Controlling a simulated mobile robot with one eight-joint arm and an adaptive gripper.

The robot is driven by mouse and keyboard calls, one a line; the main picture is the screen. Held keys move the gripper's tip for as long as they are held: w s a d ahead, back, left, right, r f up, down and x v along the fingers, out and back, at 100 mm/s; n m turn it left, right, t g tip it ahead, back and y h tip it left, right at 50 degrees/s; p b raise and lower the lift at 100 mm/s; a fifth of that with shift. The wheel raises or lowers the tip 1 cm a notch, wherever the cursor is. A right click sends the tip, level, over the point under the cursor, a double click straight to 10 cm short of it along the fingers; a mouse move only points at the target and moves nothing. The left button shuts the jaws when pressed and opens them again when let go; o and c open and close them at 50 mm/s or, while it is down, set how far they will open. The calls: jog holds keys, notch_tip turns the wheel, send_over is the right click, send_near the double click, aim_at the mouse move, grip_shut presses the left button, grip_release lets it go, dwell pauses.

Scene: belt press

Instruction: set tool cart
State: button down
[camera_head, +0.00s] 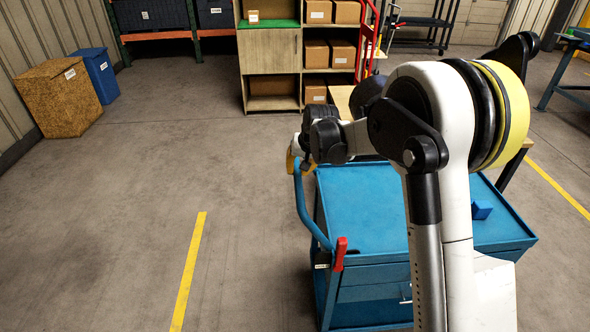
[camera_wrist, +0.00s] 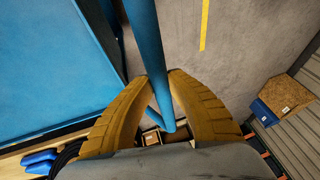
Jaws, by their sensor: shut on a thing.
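The blue tool cart (camera_head: 350,205) stands in front of me, with a flat top and drawers on the near side. Its curved blue handle bar (camera_head: 302,205) runs along the cart's left side. My gripper (camera_head: 294,165) is at the far end of this handle. In the wrist view my gripper (camera_wrist: 158,78) has its two yellow fingers closed around the blue handle bar (camera_wrist: 143,30). The cart top also shows in the wrist view (camera_wrist: 45,60) on the left. My arm hides part of the cart's right side in the head view.
A wooden shelf (camera_head: 268,50) with cardboard boxes stands behind the cart. A red hand truck (camera_head: 367,40) is beside it. A brown bin (camera_head: 58,97) and a blue bin (camera_head: 97,75) stand at the left wall. The floor left of the cart is clear, with a yellow line (camera_head: 189,270).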

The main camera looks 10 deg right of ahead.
jog(key=shift+d, duration=0.15)
jog(key=c, duration=1.2)
grip_release()
jog(key=shift+d, duration=0.2)
jog(key=shift+c, duration=0.2)
jog(key=shift+a, duration=0.1)
jog(key=shift+r, duration=0.1)
jog(key=v, duration=1.1)
jog(key=shift+s+r, duration=0.2)
jog(key=shift+r, duration=0.15)
